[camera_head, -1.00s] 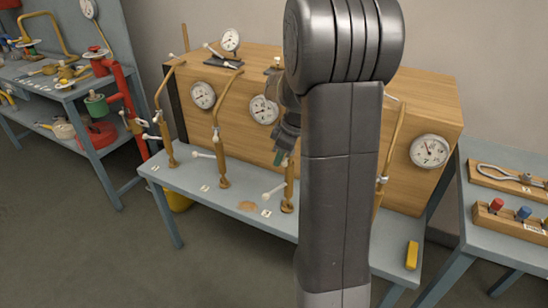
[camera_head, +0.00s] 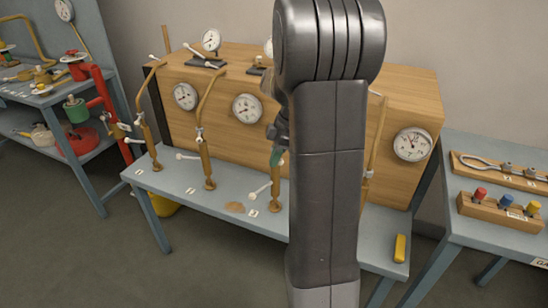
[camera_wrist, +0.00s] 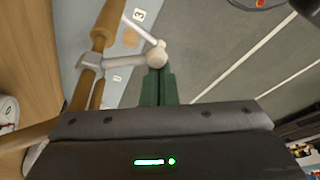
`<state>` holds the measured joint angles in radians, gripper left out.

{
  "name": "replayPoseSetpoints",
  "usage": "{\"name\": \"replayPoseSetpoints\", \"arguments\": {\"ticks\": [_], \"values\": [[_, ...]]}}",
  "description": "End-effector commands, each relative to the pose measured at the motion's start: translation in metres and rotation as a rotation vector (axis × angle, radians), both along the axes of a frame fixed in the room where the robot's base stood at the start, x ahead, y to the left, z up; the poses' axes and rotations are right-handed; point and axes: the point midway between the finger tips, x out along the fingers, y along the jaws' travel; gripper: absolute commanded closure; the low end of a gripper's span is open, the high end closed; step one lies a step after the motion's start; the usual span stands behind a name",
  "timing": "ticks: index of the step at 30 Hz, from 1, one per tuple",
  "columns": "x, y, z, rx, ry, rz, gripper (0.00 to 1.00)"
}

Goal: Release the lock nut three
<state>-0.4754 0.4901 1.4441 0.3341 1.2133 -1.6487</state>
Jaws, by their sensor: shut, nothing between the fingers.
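The third brass post (camera_head: 276,180) stands on the blue-grey bench, partly hidden behind my arm. In the wrist view the same post (camera_wrist: 103,35) runs down the left side, beside a label reading 3 (camera_wrist: 139,15). A pale collar with a side handle (camera_wrist: 90,62) sits around it. A white lever with a ball end (camera_wrist: 157,54) shows just past my fingertips; I cannot tell whether they touch it. My gripper (camera_wrist: 158,72) has green fingers pressed together with nothing between them.
Two similar posts (camera_head: 205,165) (camera_head: 150,145) with white levers stand to the left. A wooden box with gauges (camera_head: 246,108) is behind them. A yellow block (camera_head: 400,248) lies at the bench's right end. Side benches hold tools. The floor in front is clear.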

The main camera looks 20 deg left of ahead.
Motion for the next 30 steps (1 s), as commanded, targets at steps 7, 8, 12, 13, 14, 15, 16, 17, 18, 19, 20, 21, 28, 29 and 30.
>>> {"name": "replayPoseSetpoints", "arguments": {"ticks": [7, 8, 12, 13, 14, 15, 16, 17, 18, 19, 20, 21, 28, 29, 30], "values": [[0.0, -0.001, 0.0, -0.002, -0.001, -0.001, 1.0], [0.0, -0.001, 0.0, -0.002, -0.001, -0.001, 1.0], [-0.001, 0.001, -0.001, -0.002, -0.001, -0.001, 1.0], [-0.001, 0.003, -0.002, -0.002, -0.001, -0.001, 1.0], [-0.002, 0.005, -0.003, -0.002, -0.001, -0.001, 1.0], [-0.004, 0.008, -0.004, -0.002, 0.0, -0.002, 1.0], [-0.005, 0.011, -0.005, -0.002, 0.0, -0.003, 1.0], [-0.007, 0.015, -0.006, -0.002, -0.001, -0.003, 1.0], [-0.009, 0.02, -0.008, -0.002, -0.001, -0.004, 1.0], [-0.011, 0.024, -0.01, -0.002, -0.001, -0.006, 1.0], [-0.01, 0.024, -0.004, 0.001, -0.004, -0.01, 1.0], [-0.007, 0.019, 0.01, 0.001, -0.005, -0.012, 1.0], [0.001, 0.005, 0.058, 0.001, -0.004, -0.012, 1.0], [0.001, 0.004, 0.063, 0.0, -0.004, -0.011, 1.0], [0.002, 0.002, 0.069, -0.001, -0.004, -0.01, 1.0]]}}
